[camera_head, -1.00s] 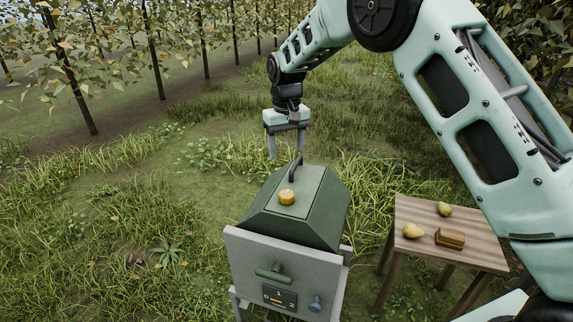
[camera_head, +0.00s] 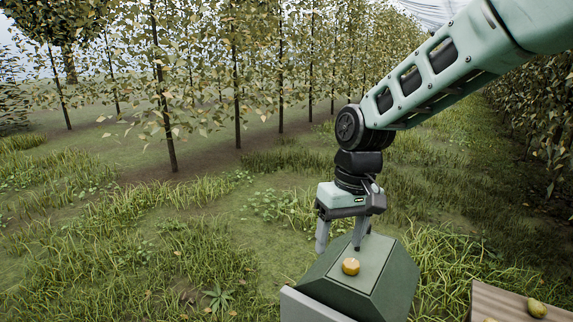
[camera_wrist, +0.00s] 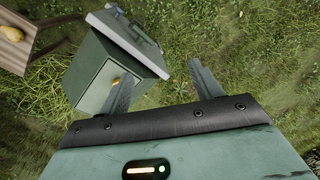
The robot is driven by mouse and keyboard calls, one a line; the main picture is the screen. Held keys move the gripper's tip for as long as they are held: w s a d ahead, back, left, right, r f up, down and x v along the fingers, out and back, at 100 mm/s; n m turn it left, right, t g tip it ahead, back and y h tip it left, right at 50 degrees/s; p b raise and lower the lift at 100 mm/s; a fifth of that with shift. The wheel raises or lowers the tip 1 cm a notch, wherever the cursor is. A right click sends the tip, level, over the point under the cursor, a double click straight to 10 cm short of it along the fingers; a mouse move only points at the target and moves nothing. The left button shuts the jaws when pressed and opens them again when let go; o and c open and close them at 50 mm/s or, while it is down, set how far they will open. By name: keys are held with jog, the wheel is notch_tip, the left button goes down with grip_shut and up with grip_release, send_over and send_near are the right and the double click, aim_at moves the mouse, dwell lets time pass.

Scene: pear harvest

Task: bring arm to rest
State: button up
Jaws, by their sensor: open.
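My gripper (camera_head: 341,238) is open and empty, pointing down behind the green metal box in the head view.
The wrist view shows the table (camera_wrist: 15,52) with a yellow pear (camera_wrist: 11,33). Grass around the box is open; rows of trees (camera_head: 237,80) stand behind.

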jog(key=s+d+f+n, duration=0.1)
jog(key=s+d+n, duration=0.2)
jog(key=s, duration=2.1)
jog(key=shift+s+f+h, duration=0.2)
jog(key=shift+h, duration=0.2)
jog(key=shift+a, duration=0.1)
